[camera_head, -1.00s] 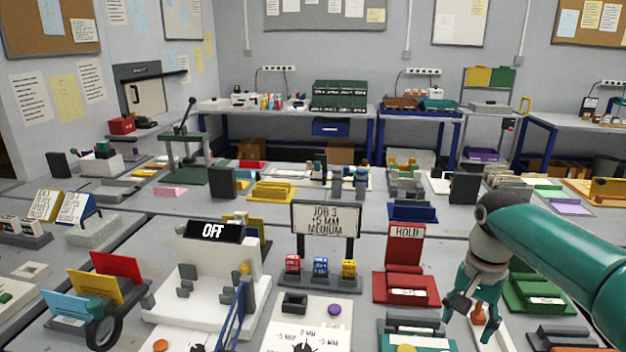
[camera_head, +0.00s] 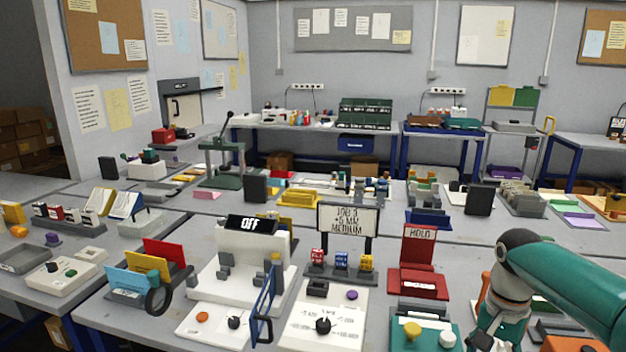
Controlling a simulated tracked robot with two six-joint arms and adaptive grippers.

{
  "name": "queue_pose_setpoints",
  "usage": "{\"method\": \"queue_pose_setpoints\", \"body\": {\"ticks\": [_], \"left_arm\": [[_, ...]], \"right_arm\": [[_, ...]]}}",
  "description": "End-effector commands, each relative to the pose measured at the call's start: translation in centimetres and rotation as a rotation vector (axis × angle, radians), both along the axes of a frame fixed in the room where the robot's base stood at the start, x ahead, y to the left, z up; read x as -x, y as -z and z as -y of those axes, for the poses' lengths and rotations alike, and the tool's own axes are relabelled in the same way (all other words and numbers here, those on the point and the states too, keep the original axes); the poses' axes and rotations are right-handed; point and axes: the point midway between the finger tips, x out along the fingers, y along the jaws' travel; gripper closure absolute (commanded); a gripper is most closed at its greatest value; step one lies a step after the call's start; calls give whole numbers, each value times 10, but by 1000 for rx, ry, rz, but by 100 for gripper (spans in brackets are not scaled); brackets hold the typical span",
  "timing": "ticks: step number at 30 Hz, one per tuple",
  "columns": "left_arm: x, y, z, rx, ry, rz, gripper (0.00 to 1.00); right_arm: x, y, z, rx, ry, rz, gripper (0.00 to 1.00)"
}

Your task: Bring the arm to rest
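My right arm (camera_head: 565,285) comes in from the right edge, teal with a grey wrist. Its gripper (camera_head: 488,343) points down at the bottom right and is cut off by the lower edge, so I cannot see its fingertips. It hangs in front of the table near an orange part (camera_head: 484,289). I see nothing clearly held in it. My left gripper and arm are out of view.
Left of the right gripper are a teal box with a yellow knob (camera_head: 412,330) and a red HOLD stand (camera_head: 418,283). A white machine with an OFF display (camera_head: 253,223) and a job sign (camera_head: 347,219) stand mid-table. The table is crowded.

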Motion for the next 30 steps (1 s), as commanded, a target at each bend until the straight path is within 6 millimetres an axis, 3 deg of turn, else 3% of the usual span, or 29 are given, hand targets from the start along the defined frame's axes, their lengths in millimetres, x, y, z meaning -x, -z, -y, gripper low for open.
{"method": "queue_pose_setpoints", "body": {"ticks": [8, 14, 17, 22, 27, 30], "left_arm": [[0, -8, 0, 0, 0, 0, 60], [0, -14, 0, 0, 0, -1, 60], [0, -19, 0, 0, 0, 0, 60], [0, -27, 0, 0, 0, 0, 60], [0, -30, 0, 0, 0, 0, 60], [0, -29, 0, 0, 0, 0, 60]], "right_arm": [[30, 71, -21, -41, -44, -197, 38], [61, 142, -53, -117, -118, -300, 38], [91, 191, -80, -192, -182, -339, 38], [169, 270, -141, -361, -307, -331, 38], [233, 308, -185, -459, -405, -203, 38], [247, 317, -196, -459, -462, -88, 38]]}}
